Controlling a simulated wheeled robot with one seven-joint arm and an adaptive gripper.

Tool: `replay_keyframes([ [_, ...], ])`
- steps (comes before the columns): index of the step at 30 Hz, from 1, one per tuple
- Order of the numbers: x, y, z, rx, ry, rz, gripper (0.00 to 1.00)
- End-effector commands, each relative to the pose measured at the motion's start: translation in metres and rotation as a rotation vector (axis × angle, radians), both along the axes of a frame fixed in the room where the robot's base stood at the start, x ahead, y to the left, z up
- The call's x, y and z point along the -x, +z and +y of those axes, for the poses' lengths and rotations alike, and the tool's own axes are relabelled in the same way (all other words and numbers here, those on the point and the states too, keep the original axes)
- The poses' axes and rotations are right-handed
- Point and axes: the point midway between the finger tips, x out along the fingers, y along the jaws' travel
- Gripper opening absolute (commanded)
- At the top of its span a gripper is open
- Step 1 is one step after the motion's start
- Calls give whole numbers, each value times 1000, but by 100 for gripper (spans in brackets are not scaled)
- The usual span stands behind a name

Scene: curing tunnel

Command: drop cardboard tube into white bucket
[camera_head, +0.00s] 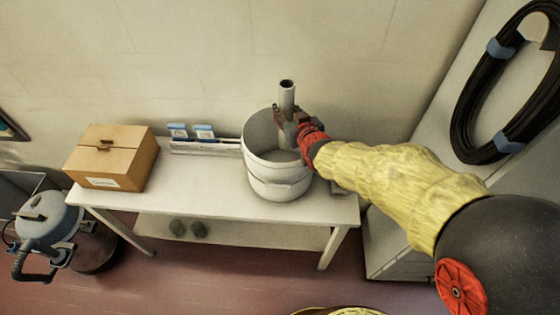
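A grey-white cardboard tube (287,97) stands upright at the white bucket (278,187), its lower part inside the bucket's opening and its top above the rim. The bucket stands on the right part of a white table. My gripper (283,120), dark red, reaches in from the right over the bucket's rim, with its fingers around the tube's middle. The fingers look closed on the tube. The tube's lower end shows little against the bucket's inside, and I cannot tell whether it touches the bottom.
A cardboard box (108,158) sits on the left of the white table (215,208). A low holder (205,147) with blue-and-white items stands behind, against the wall. A grey machine (45,220) is on the floor at left. A coiled black hose (500,85) hangs at right.

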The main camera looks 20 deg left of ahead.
Motion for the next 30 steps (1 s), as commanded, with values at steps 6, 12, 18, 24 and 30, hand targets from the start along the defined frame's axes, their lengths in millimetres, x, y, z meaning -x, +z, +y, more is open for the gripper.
replay_keyframes([
  [6,0,0,0,0,0,0,46],
  [12,0,0,0,1,0,1,53],
  [18,0,0,0,1,0,1,53],
  [24,10,5,-7,1,0,-1,53],
  [30,35,17,-26,0,-1,-1,53],
])
